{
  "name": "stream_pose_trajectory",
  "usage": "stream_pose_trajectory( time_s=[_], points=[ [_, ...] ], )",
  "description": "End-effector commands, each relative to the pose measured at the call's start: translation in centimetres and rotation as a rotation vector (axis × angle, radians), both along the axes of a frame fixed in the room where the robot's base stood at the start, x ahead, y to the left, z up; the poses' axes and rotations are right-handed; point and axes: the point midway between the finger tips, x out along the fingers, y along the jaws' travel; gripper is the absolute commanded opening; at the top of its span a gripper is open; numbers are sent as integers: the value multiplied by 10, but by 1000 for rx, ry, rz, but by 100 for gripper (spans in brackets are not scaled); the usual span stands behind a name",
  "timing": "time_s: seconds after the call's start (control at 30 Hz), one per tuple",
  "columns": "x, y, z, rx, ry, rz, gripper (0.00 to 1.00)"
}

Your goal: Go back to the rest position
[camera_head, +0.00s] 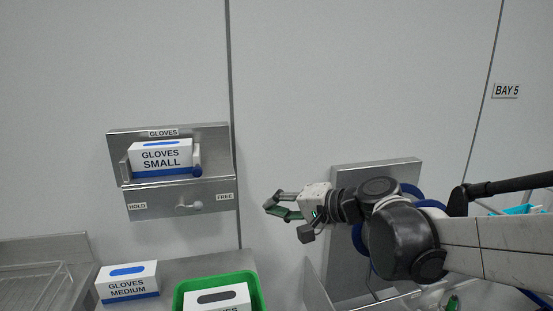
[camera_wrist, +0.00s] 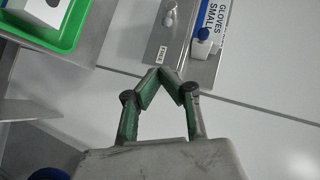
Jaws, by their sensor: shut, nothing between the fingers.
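My gripper (camera_head: 268,208) is shut and empty in the head view. It points left in front of the wall panel, to the right of the glove dispenser. In the wrist view my gripper (camera_wrist: 158,72) shows its green-padded fingers meeting at the tips, with nothing between them. My arm reaches in from the right side of the head view.
A metal dispenser (camera_head: 135,199) on the wall holds a "GLOVES SMALL" box (camera_head: 160,156). A small lever (camera_head: 190,205) sits between its HOLD and FREE labels, nearer FREE. Below, a "GLOVES MEDIUM" box (camera_head: 127,283) stands beside a green tray (camera_head: 178,296) holding another gloves box (camera_head: 217,299).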

Motion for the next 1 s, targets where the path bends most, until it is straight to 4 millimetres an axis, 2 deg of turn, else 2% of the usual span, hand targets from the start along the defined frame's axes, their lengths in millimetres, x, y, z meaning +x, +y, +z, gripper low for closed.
stream_pose_trajectory(
  time_s=[0.03, 0.37, 0.7, 0.9, 1.0],
  points=[
    [-14, -8, -5, -60, -4, -4, 0],
    [-93, -76, -50, -489, -26, -29, 0],
    [-171, -162, -92, -924, -39, -52, 0],
    [-200, -199, -105, -1098, -43, -58, 0],
    [-206, -208, -108, -1139, -43, -60, 0]
  ],
)
